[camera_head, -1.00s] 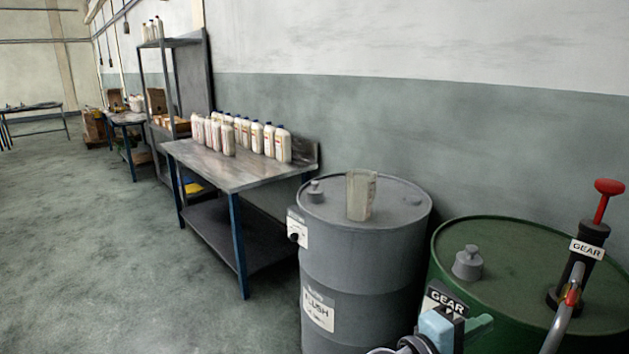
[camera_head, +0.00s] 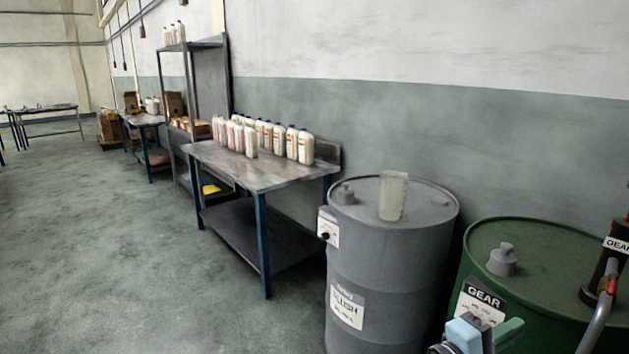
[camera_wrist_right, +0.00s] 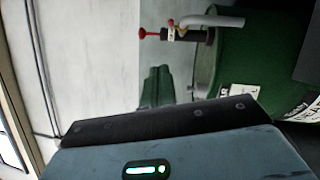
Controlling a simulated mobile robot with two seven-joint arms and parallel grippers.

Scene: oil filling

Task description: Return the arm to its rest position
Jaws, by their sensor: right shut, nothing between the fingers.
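My right gripper (camera_head: 512,328) shows at the bottom right of the head view, in front of the green drum labelled GEAR (camera_head: 545,255). Its fingers are shut and hold nothing. In the right wrist view the closed green fingers (camera_wrist_right: 157,88) point up past the dark edge of the gripper body, and the green drum (camera_wrist_right: 258,60) is to their right, apart from them. My left gripper is in neither view.
A grey drum (camera_head: 390,262) with a pale, translucent jug (camera_head: 393,196) on top stands left of the green drum. A red-handled pump (camera_head: 603,268) rises from the green drum. A table (camera_head: 215,158) carries several white bottles. The floor at left is clear.

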